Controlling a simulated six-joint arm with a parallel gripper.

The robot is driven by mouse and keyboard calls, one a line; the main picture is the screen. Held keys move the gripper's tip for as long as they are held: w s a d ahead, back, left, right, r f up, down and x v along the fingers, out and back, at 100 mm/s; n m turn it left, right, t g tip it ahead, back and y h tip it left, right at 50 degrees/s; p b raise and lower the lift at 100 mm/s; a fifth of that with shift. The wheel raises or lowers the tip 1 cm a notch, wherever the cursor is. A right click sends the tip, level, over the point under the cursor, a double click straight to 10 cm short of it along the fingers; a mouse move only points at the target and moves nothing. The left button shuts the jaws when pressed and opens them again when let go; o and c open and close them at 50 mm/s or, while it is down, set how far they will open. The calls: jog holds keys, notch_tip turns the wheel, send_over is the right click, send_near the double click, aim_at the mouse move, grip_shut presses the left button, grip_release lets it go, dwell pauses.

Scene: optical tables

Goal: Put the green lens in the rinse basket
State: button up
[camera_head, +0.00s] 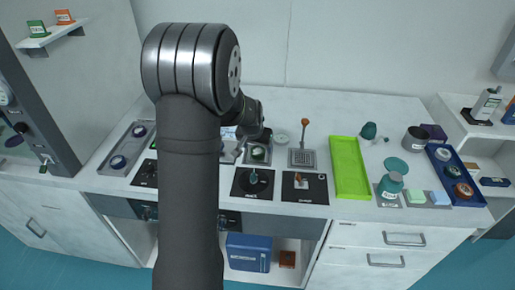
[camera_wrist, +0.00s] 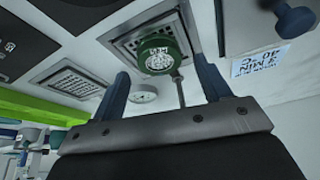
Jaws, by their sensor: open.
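The green lens (camera_wrist: 160,58) is a round green disc with a pale printed top. It shows over a square grated basket (camera_wrist: 112,42) in the wrist view, and the lens also appears in the head view (camera_head: 258,153), within the outline of the grey square frame. I cannot tell exactly how it rests there. My gripper (camera_wrist: 161,68) is open, with its two blue fingers apart on either side of the lens in the picture. Neither finger visibly touches it. In the head view my arm hides part of the area left of the lens.
A second grate (camera_head: 302,158) with an orange-topped rod stands right of the lens. Black plates (camera_head: 304,188) lie in front. A bright green tray (camera_head: 350,168), teal bottle (camera_head: 390,186) and blue tray (camera_head: 468,198) are further right. A grey tray (camera_head: 110,168) is left.

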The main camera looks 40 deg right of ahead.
jog(key=v, duration=1)
jog(key=shift+s+a+r, duration=0.1)
jog(key=shift+s, duration=0.05)
jog(key=s+a+r+n+t, duration=0.1)
jog(key=s+a+r+n, duration=0.2)
jog(key=a, duration=0.7)
jog(key=s+a+r, duration=0.4)
jog(key=s+a, duration=0.1)
jog(key=a, duration=0.6)
jog(key=s+a+f+n, duration=0.1)
jog(key=s+a+f, duration=0.2)
jog(key=s+a, duration=0.3)
jog(key=s+a+f+n+t+y, duration=0.1)
jog(key=s+a+f+n, duration=0.1)
jog(key=s+a, duration=0.4)
jog(key=shift+s+a+f+t, duration=0.35)
jog(key=shift+a+f, duration=0.15)
jog(key=shift+a, duration=0.35)
